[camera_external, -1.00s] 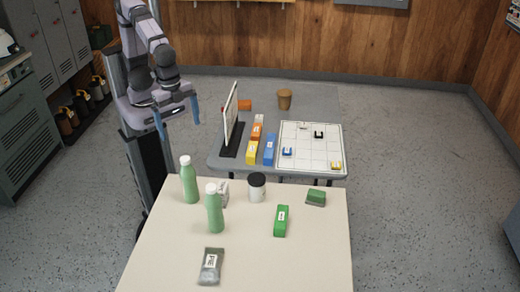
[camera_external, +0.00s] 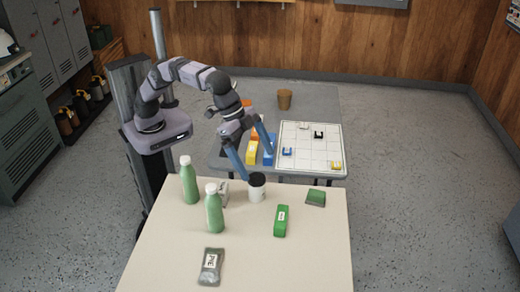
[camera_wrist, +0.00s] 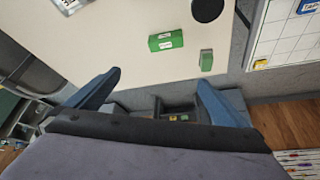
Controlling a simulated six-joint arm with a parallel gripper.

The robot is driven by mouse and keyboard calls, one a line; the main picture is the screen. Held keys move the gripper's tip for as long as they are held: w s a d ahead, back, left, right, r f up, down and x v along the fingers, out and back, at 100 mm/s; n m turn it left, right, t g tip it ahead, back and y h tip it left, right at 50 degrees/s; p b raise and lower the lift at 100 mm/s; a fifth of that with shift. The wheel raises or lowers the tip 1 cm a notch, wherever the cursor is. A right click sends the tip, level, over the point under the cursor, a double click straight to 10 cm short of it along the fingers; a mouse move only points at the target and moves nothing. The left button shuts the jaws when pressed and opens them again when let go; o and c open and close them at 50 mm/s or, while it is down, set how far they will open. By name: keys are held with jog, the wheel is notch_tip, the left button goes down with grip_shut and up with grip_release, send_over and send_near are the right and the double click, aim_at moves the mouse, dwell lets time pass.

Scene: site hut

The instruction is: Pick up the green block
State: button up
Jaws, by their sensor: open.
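A long green block (camera_external: 280,221) with a white label lies on the cream table (camera_external: 170,262), right of centre. It also shows in the wrist view (camera_wrist: 166,41). A smaller green piece (camera_external: 316,198) lies behind it to the right, and shows in the wrist view (camera_wrist: 206,60). My gripper (camera_external: 256,165) is open and empty, above the table's far edge near the dark-lidded jar (camera_external: 257,194). Its blue fingers (camera_wrist: 158,95) are spread in the wrist view, apart from both green things.
Two green bottles (camera_external: 189,182) (camera_external: 214,212) stand at the table's left, with a whitish object (camera_external: 223,194) beside them. A grey packet (camera_external: 211,266) lies at the front. The grey table behind holds a yellow block (camera_external: 252,152), a gridded board (camera_external: 309,159) and a brown cup (camera_external: 284,99).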

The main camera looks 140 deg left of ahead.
jog(key=shift+w+a+f+b, duration=0.7)
jog(key=shift+w+a+b, duration=0.45)
jog(key=shift+w, duration=0.55)
jog(key=t, duration=0.1)
send_near(282, 217)
jog(key=f, duration=0.1)
jog(key=shift+n, duration=0.4)
jog(key=shift+p+x, duration=0.95)
jog(key=shift+x, duration=2.65)
jog(key=shift+r, duration=0.1)
jog(key=c, duration=0.9)
notch_tip(282, 217, up, 10)
jog(key=shift+y, duration=0.3)
